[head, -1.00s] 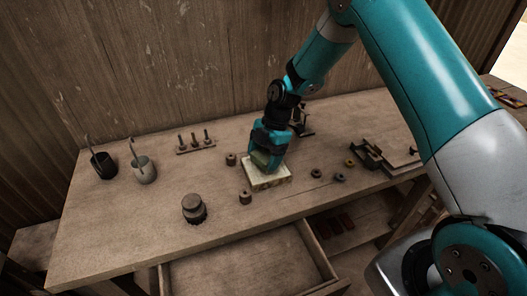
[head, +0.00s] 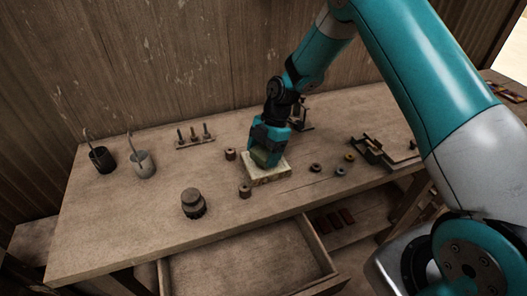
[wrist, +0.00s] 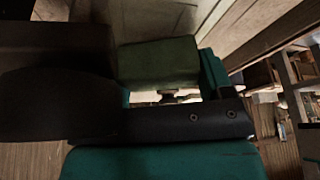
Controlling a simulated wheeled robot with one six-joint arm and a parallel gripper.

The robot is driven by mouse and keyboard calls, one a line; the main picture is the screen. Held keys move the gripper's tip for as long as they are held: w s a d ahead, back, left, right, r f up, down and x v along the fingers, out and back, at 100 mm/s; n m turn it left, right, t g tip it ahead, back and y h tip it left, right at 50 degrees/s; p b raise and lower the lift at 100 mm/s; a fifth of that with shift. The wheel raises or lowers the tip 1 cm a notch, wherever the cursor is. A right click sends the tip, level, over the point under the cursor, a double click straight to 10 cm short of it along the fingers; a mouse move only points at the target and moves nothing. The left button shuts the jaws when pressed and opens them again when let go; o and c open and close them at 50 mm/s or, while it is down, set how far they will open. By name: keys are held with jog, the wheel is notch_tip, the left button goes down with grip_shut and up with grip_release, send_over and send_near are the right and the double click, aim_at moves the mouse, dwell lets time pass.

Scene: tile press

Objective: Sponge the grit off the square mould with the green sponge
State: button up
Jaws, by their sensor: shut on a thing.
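The green sponge (wrist: 158,62) is between the jaws of my gripper (head: 264,156). It also shows in the head view as a dull green patch (head: 262,158) under the gripper. The gripper is shut on it. The square mould (head: 268,176) is a pale, flat block on the bench. The sponge is at its top face, toward the back; it looks to be touching, though the contact line is hidden by the gripper. Grit on the mould is too small to make out here.
Small round pieces (head: 245,191) lie around the mould. A dark lidded pot (head: 193,203) stands front left. Two cups (head: 143,164) with handled tools and a peg rack (head: 195,140) are at the back left. An open drawer (head: 245,262) juts out below the front edge.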

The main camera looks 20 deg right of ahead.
jog(key=shift+f+b, duration=0.5)
jog(key=shift+f, duration=0.2)
jog(key=shift+a, duration=0.3)
jog(key=shift+d+f+b, duration=0.25)
jog(key=shift+d+b, duration=0.05)
jog(key=shift+b, duration=0.35)
jog(key=shift+s+r, duration=0.1)
jog(key=shift+s, duration=0.3)
jog(key=shift+a+r, duration=0.15)
jog(key=shift+a, duration=0.05)
jog(key=shift+d+b, duration=0.25)
jog(key=shift+b, duration=0.1)
